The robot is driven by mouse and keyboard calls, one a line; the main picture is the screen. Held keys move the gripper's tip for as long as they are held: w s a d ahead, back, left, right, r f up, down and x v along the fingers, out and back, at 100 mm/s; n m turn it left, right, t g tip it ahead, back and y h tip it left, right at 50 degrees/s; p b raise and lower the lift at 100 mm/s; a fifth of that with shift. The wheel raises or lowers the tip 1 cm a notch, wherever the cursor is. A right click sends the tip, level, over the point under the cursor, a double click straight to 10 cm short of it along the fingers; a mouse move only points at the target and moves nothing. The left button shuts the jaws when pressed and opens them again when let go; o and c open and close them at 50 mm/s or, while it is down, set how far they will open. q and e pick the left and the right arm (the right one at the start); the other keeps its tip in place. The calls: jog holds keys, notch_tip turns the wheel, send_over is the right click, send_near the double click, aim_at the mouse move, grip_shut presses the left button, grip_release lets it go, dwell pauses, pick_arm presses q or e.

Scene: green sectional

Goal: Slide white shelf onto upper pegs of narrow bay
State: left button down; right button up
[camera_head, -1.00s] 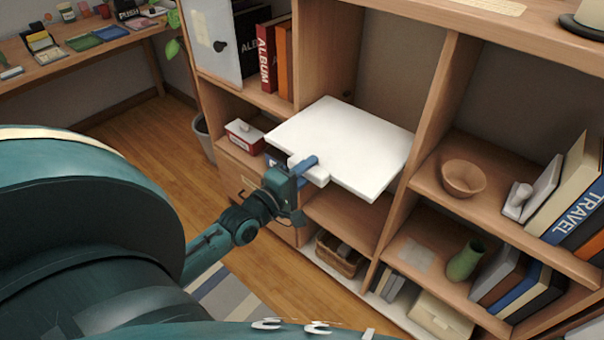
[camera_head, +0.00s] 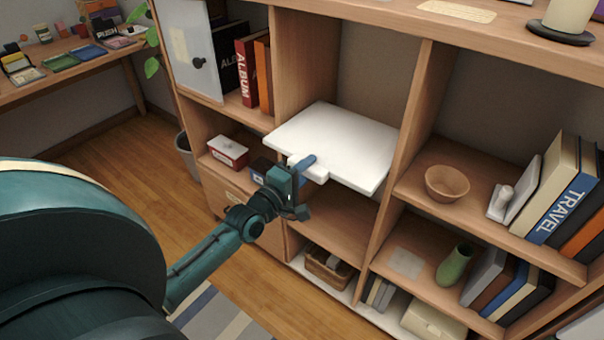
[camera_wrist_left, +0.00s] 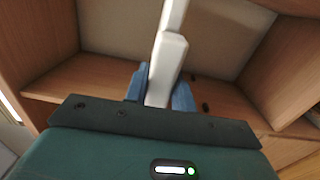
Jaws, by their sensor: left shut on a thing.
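The white shelf (camera_head: 335,140) is a flat board with a small tab (camera_head: 311,175) at its front edge. It lies roughly level in the narrow bay (camera_head: 300,62), between its two wooden uprights, with its front part sticking out. My left gripper (camera_head: 303,165) is shut on the tab from the front. In the left wrist view the white tab (camera_wrist_left: 166,72) stands between the blue fingers (camera_wrist_left: 163,92). The pegs under the shelf are hidden, so I cannot tell whether it touches them. Small dark holes show in the wood in the left wrist view. My right gripper is out of view.
The right upright (camera_head: 403,135) stands close to the shelf's right edge. Beyond it are a wooden bowl (camera_head: 447,184), books and a green vase (camera_head: 455,264). A red-and-white box (camera_head: 228,152) sits left. Below the shelf are an empty board and a basket (camera_head: 327,266).

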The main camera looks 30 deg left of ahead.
aim_at(330, 146)
pick_arm(q)
jog(key=shift+w+r, duration=0.2)
jog(key=shift+w, duration=1.1)
jog(key=shift+w+d+f+b, duration=0.15)
jog(key=shift+w+b, duration=0.3)
jog(key=shift+w, duration=0.5)
jog(key=shift+w+d+r+b, duration=0.1)
jog(key=shift+w+b, duration=0.35)
jog(key=shift+w, duration=0.45)
jog(key=shift+w+b, duration=0.3)
jog(key=shift+w, duration=0.4)
jog(key=shift+w+b, duration=0.3)
jog(key=shift+w, duration=0.4)
jog(key=shift+w+d, duration=0.1)
jog(key=shift+w, duration=0.15)
jog(key=shift+f+b, duration=0.45)
jog(key=shift+f, duration=0.3)
jog(key=shift+f+b, duration=0.1)
jog(key=shift+b, duration=0.2)
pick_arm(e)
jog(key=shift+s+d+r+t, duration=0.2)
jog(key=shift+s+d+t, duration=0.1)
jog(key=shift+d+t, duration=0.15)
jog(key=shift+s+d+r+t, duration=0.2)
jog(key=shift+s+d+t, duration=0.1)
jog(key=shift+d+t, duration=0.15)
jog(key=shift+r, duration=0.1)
